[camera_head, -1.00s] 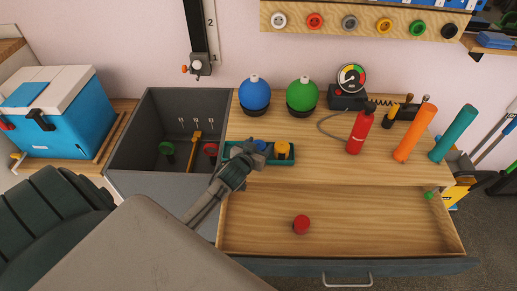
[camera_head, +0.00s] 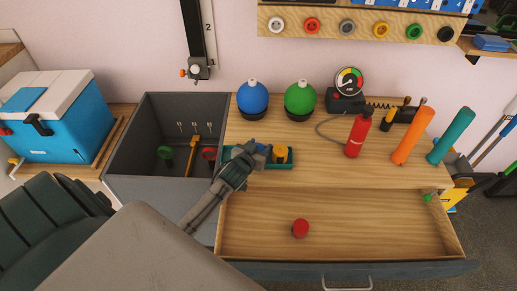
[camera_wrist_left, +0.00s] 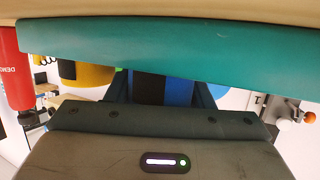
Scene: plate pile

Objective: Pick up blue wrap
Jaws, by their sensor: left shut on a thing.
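The blue wrap (camera_head: 262,148) is mostly hidden behind my left gripper (camera_head: 255,152) in the head view, at the left end of a small teal tray (camera_head: 270,166). A yellow roll (camera_head: 281,152) sits beside it in the same tray. In the left wrist view, the blue wrap (camera_wrist_left: 179,92) shows between the fingers of my left gripper (camera_wrist_left: 161,90), with the teal tray wall (camera_wrist_left: 170,50) across in front. My left gripper is shut on the blue wrap, low at the tray. Whether the wrap is clear of the tray floor cannot be seen. My right gripper is not in view.
A grey sink-like bin (camera_head: 130,150) is left of the tray. Blue (camera_head: 253,98) and green (camera_head: 300,98) round flasks stand behind it. A red extinguisher (camera_head: 357,136) is to the right.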

